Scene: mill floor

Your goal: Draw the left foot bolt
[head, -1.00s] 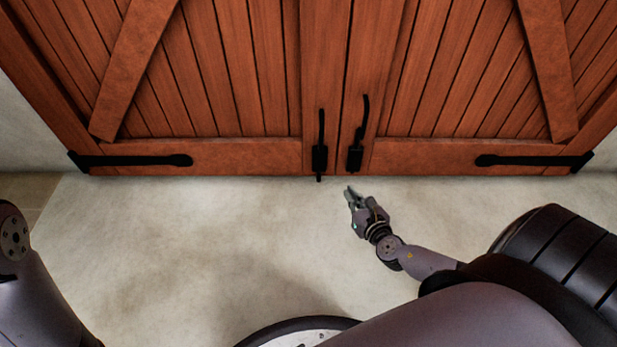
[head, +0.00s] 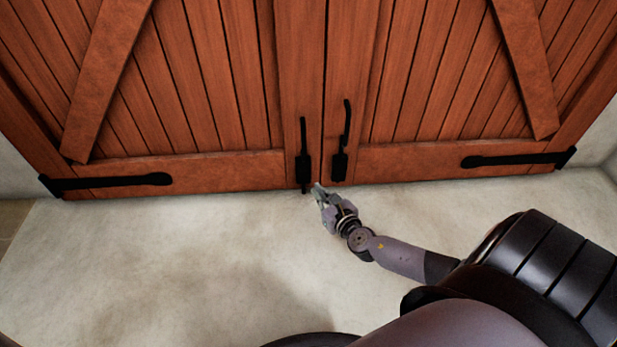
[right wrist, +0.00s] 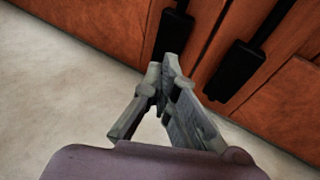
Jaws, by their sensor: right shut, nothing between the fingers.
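The left foot bolt (head: 304,165) is a black bolt with a long upright rod on the left door leaf, beside the middle seam. Its lower end reaches down past the door's bottom edge to the floor. It also shows in the right wrist view (right wrist: 174,33), just beyond my fingertips. My right gripper (head: 318,189) is shut and empty, low by the floor, just right of the bolt's lower end. It also shows in the right wrist view (right wrist: 163,72). I cannot tell whether it touches the bolt. My left gripper is out of view.
A second black bolt (head: 340,165) is on the right leaf, its lower end higher than the left one's; it also shows in the right wrist view (right wrist: 236,70). The wooden double doors (head: 230,165) are closed. The pale floor (head: 160,250) in front is clear.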

